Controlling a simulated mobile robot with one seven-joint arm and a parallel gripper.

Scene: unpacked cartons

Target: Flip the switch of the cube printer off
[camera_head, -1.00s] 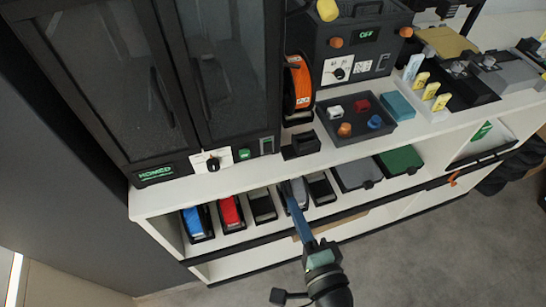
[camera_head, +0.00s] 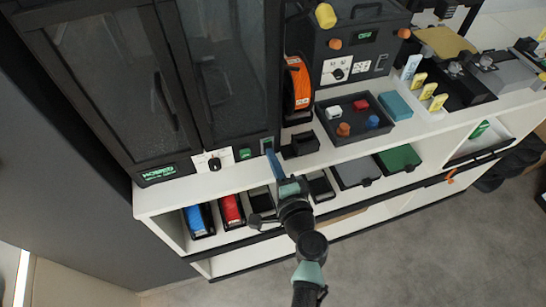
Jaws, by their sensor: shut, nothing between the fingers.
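The large black enclosed printer (camera_head: 110,120) with two dark glass doors, which looks like the cube printer, stands on the white shelf unit at left. Its green display (camera_head: 158,172) reads HOMED. A rocker switch (camera_head: 266,144) sits at the right end of its front panel, beside a green button (camera_head: 245,154) and a knob (camera_head: 214,164). My gripper (camera_head: 270,153) is shut and empty. Its blue fingertips point up at the panel, just below the switch and partly over it. I cannot tell whether they touch it, and the switch's position is too small to read.
A smaller black machine (camera_head: 340,45) with an orange spool (camera_head: 299,84) shows OFF. A small black holder (camera_head: 300,145) stands close right of my fingertips. A parts tray (camera_head: 378,105) lies farther right.

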